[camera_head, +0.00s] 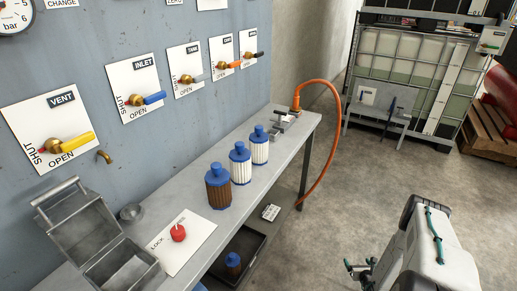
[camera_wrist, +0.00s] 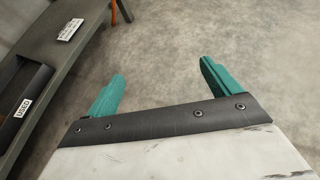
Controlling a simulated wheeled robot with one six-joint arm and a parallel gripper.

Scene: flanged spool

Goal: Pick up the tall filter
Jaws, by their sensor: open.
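Three filters with blue caps stand upright in a row on the bench in the head view: a brown one (camera_head: 218,194) nearest, a white one (camera_head: 240,168) in the middle, and another white one (camera_head: 260,150) farthest. I cannot tell clearly which is the tall one. Another blue-capped, brownish filter (camera_head: 233,267) sits in the dark tray below the bench. My gripper (camera_head: 360,267) is low at the right, over the floor and away from the bench and filters. In the wrist view its teal fingers (camera_wrist: 162,72) are apart with nothing between them.
The grey bench (camera_head: 285,150) runs along a blue panel with valve levers. An open metal box (camera_head: 83,228) and a red knob (camera_head: 178,233) are at its near end. An orange hose (camera_head: 338,120) loops off its far end. The floor between bench and gripper is clear.

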